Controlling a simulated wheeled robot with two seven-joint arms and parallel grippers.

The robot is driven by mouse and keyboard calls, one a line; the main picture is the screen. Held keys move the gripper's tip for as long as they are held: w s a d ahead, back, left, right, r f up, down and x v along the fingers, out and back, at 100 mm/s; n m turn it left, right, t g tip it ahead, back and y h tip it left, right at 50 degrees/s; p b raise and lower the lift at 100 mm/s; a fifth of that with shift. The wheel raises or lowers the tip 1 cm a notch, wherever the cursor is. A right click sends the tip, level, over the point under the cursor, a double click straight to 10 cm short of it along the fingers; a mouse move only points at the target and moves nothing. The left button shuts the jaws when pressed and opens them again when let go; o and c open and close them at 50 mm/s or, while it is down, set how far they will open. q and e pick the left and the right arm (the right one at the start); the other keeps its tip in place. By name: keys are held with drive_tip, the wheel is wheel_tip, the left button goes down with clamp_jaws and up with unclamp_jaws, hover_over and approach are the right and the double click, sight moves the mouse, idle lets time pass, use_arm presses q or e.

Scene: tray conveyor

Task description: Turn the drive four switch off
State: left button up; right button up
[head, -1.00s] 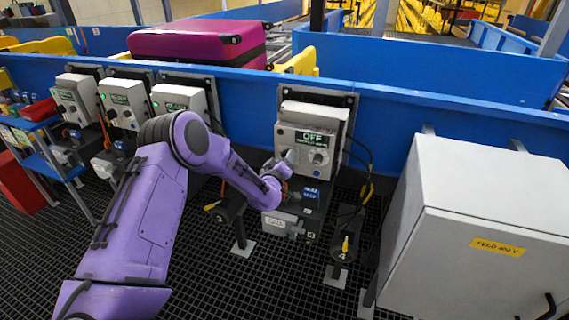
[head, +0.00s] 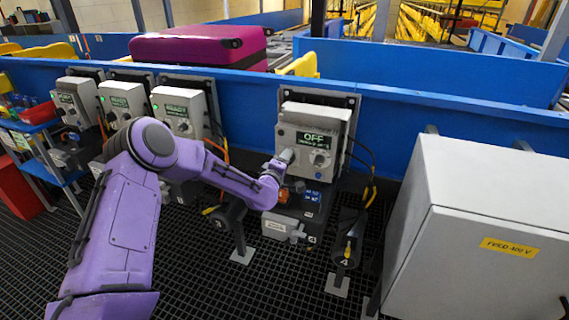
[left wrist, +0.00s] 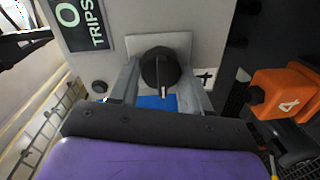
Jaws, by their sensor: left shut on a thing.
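The drive four box (head: 303,165) is a grey unit on the blue wall, with a dark display (head: 313,139) reading OFF. Its switch is a black rotary knob (left wrist: 160,67) on a grey plate in the left wrist view, with a pale pointer mark toward the bottom of the picture. My right gripper is not seen.
Several similar grey boxes (head: 180,110) with green lights stand left along the wall. A large grey cabinet (head: 475,225) stands right. An orange block (left wrist: 285,92) marked 4 is close to the gripper. A magenta case (head: 200,46) lies behind the wall.

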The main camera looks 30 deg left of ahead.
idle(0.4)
use_arm(q)
drive_tip(key=o, duration=1.1)
drive_tip(key=shift+c, duration=0.2)
drive_tip(key=v, duration=1)
drive_tip(key=shift+s, duration=0.25)
